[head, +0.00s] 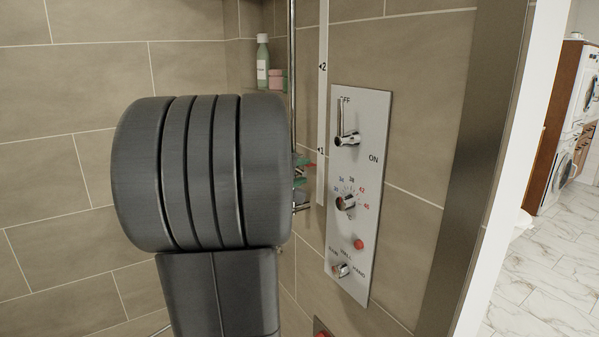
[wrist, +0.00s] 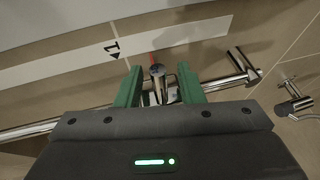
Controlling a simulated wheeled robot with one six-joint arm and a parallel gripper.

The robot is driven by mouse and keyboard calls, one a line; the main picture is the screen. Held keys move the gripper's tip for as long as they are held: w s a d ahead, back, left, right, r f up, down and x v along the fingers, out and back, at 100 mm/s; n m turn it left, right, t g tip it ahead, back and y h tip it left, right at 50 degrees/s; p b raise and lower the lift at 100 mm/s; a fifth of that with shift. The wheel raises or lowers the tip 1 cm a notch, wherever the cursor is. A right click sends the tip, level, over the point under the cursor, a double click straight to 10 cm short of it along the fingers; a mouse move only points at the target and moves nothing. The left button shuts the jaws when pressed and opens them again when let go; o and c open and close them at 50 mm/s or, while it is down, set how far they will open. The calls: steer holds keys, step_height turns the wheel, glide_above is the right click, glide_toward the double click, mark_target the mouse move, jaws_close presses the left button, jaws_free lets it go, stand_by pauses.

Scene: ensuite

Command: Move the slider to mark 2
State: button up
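The slider (wrist: 158,72) is a chrome piece with a round knob on the shower rail (wrist: 55,127). A thin red pointer on it shows in the head view (head: 310,165), a little below mark 1 (head: 321,150). Mark 2 (head: 322,66) is higher on the same white strip (head: 323,110). My gripper (wrist: 160,70) has its green fingers on either side of the slider's knob, with a visible gap at each side. It looks open. In the head view my arm hides most of the slider and the lower rail.
A control panel (head: 361,230) with a lever, a dial and a red button is on the wall just right of the rail. A bottle (head: 262,62) and a pink jar (head: 276,78) stand on a shelf behind the rail. The rail between marks 1 and 2 looks clear.

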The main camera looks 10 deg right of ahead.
steer(key=shift+c, duration=0.4)
jaws_close()
steer(key=shift+r, duration=0.1)
step_height(320, 180, up, 24)
steer(key=p, duration=1.1)
steer(key=shift+r, duration=0.25)
steer(key=shift+o, duration=0.4)
jaws_free()
steer(key=shift+f, duration=0.15)
steer(key=b+v, duration=0.3)
steer(key=v, duration=1.1)
